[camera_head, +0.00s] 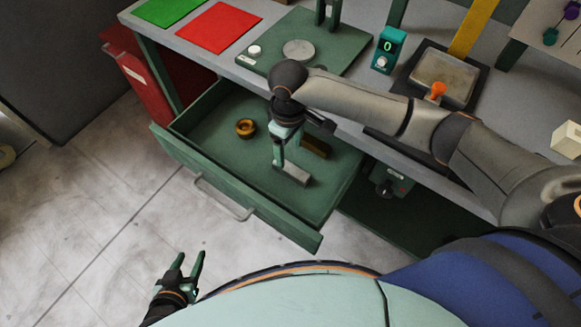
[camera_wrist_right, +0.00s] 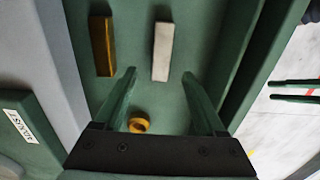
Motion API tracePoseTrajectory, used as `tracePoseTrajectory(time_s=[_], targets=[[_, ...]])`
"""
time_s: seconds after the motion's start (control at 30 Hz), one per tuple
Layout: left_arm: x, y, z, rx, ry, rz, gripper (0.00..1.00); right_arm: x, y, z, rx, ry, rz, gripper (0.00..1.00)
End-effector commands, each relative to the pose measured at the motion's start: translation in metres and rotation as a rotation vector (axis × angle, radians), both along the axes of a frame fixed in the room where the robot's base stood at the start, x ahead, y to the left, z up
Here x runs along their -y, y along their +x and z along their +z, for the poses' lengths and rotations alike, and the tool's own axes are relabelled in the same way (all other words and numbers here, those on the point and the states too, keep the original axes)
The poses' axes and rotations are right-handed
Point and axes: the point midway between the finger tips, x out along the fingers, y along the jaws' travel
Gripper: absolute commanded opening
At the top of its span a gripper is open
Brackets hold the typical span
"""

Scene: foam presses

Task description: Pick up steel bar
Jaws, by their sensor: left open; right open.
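The steel bar (camera_head: 293,175) is a light grey block lying on the floor of the open green drawer (camera_head: 185,150). In the right wrist view the steel bar (camera_wrist_right: 163,51) shows just past the fingertips, in line with the gap between them. My right gripper (camera_head: 286,153) points down into the drawer over the bar, open and empty; its two fingers (camera_wrist_right: 159,73) stand apart in the wrist view. Whether they touch the bar I cannot tell. My left gripper (camera_head: 188,263) is open and empty, low at the left, outside the drawer.
A brass bar (camera_head: 315,147) lies beside the steel bar, and a brass ring-like piece (camera_head: 245,128) lies farther left in the drawer. The drawer walls surround them. The grey worktop (camera_head: 240,70) with a press and a green readout box (camera_head: 388,50) is behind; my right arm crosses it.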

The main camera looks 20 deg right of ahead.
Motion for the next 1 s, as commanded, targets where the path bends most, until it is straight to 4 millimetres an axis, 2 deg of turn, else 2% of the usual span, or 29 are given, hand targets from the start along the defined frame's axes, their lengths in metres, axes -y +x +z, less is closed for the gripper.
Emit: tracePoseTrajectory(time_s=[0.03, 0.27, 0.47, 0.6, 0.87, 1.0], targets=[[0.000, 0.000, -0.002, -0.001, 0.000, 0.000, 0.50, 0.000, 0.000, -0.009, -0.002, 0.000, -0.001, 0.72], [0.000, 0.000, -0.003, -0.001, 0.000, -0.001, 0.50, 0.000, -0.001, -0.026, 0.000, 0.000, 0.000, 0.72], [0.000, 0.000, -0.004, -0.001, 0.000, -0.001, 0.50, 0.004, -0.011, -0.055, -0.001, 0.000, 0.000, 0.72], [0.000, 0.000, -0.007, -0.001, 0.000, -0.001, 0.50, 0.003, -0.010, -0.071, 0.001, 0.000, 0.000, 0.72], [0.000, 0.001, -0.006, 0.001, 0.000, -0.001, 0.50, 0.003, -0.009, -0.074, 0.002, 0.000, 0.001, 0.72], [0.000, 0.001, -0.006, 0.001, 0.001, -0.001, 0.50, 0.003, -0.009, -0.073, 0.002, 0.000, 0.001, 0.59]])
